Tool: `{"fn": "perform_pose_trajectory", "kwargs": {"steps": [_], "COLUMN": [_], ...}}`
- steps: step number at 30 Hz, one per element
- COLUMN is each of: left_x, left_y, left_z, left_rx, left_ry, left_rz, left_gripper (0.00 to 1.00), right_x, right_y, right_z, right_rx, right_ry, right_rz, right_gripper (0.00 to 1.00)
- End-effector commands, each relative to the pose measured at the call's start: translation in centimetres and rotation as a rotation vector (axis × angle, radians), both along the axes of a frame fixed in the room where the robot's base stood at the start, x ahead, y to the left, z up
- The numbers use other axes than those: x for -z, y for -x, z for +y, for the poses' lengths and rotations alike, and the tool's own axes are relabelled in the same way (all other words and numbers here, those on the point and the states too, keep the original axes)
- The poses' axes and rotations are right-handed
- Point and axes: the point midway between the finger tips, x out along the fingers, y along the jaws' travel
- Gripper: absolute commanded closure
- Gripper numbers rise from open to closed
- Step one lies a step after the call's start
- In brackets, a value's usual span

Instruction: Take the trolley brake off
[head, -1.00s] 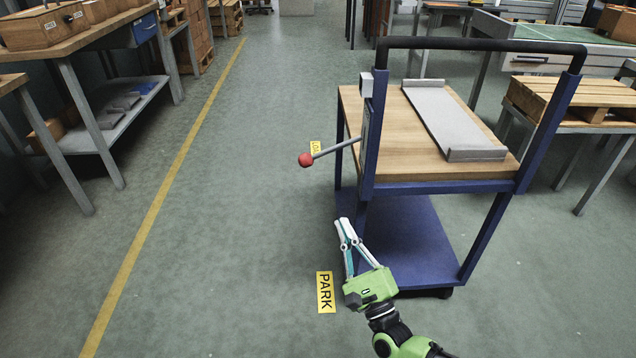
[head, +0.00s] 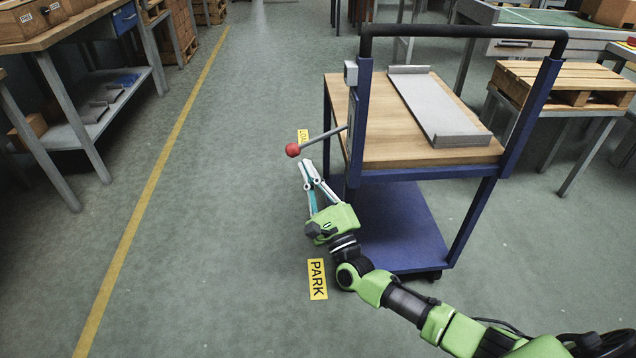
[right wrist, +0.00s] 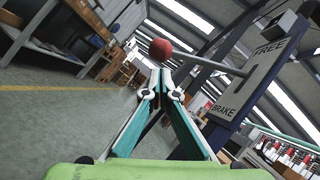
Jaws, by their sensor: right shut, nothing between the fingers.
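The trolley (head: 430,168) has a blue frame, a wooden top and a black push handle. A grey lever with a red ball knob (head: 292,150) sticks out to the left from its near-left post. In the right wrist view the knob (right wrist: 160,49) is just beyond the fingertips. The lever comes from a slotted plate (right wrist: 258,80) marked FREE at the top and BRAKE at the bottom. The lever's exact place in the slot is unclear. My right gripper (head: 306,172) is shut and empty, close below the knob, with no visible contact. My left gripper is not in view.
A yellow PARK label (head: 317,279) lies on the floor near my right arm, and another yellow label (head: 303,136) lies behind the lever. A grey tray (head: 440,110) rests on the trolley top. A workbench (head: 60,50) stands left; the floor between is clear.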

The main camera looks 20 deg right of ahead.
Motion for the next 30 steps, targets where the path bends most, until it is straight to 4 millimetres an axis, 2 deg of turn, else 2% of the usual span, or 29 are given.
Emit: {"fn": "perform_pose_trajectory", "kwargs": {"steps": [6,20,24,30], "left_x": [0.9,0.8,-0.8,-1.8], "left_y": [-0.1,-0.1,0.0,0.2], "left_z": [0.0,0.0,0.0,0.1], "left_rx": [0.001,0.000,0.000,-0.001], "left_ry": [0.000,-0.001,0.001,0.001], "left_rz": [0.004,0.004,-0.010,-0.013], "left_gripper": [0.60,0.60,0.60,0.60], "right_x": [-0.8,-0.8,-1.0,-1.4], "right_y": [-0.3,-0.3,-0.4,-0.5], "right_z": [0.5,0.6,0.9,1.0], "right_rx": [0.000,0.000,0.000,0.001], "right_ry": [0.000,-0.009,-0.036,-0.057], "right_rz": [0.000,-0.002,-0.010,-0.017], "right_gripper": [1.00,1.00,1.00,1.00]}}
